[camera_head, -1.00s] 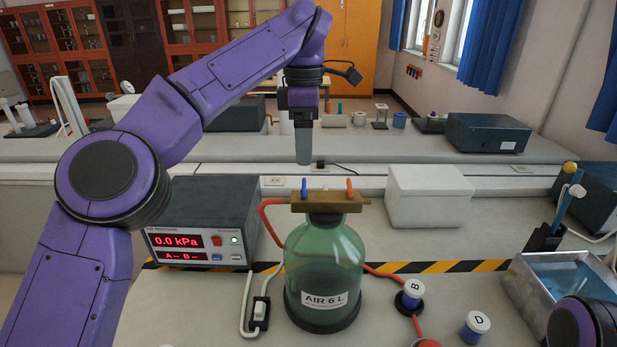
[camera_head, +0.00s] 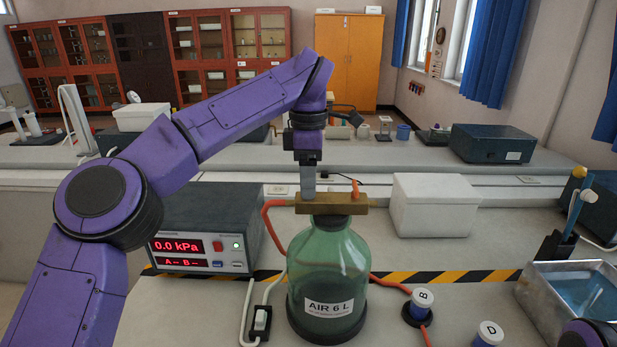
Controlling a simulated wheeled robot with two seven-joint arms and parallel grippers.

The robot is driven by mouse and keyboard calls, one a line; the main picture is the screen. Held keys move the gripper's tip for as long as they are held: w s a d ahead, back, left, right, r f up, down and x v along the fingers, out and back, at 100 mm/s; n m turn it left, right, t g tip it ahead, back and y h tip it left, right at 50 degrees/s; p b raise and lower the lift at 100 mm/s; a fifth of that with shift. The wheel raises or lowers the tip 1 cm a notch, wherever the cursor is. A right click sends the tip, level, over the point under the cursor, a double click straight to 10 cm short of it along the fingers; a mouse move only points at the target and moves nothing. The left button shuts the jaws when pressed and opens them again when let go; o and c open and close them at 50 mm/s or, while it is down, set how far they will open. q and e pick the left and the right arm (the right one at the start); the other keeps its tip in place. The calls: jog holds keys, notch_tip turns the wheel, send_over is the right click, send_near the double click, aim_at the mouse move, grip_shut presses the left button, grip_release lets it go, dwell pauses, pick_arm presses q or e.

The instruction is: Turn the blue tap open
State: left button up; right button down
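The blue tap is hidden in the head view behind my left gripper (camera_head: 308,192), which points straight down onto the left part of the brass block. The brass block (camera_head: 332,204) sits on the neck of the green glass bottle labelled AIR 6 L (camera_head: 328,265). The orange tap (camera_head: 355,188) stands upright on the block's right part, clear of the gripper. The gripper's fingers show edge-on as one grey strip, so I cannot tell if they are open or shut on the tap. My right gripper is out of view; part of my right arm shows at the bottom right corner.
A pressure meter (camera_head: 205,232) reading 0.0 kPa stands left of the bottle. A red hose (camera_head: 272,225) runs to the block's left end. A white box (camera_head: 434,205) stands behind right. Posts B (camera_head: 421,303) and D (camera_head: 489,332) and a metal tray (camera_head: 545,298) are at right.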

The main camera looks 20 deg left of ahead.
pick_arm(q)
jog(key=shift+n, duration=0.4)
jog(key=n+p, duration=0.1)
jog(key=n, duration=1.1)
jog(key=shift+f, duration=0.15)
jog(key=n+b, duration=0.1)
jog(key=n, duration=0.4)
dwell(0.3)
jog(key=o, duration=1.1)
jog(key=shift+c, duration=0.2)
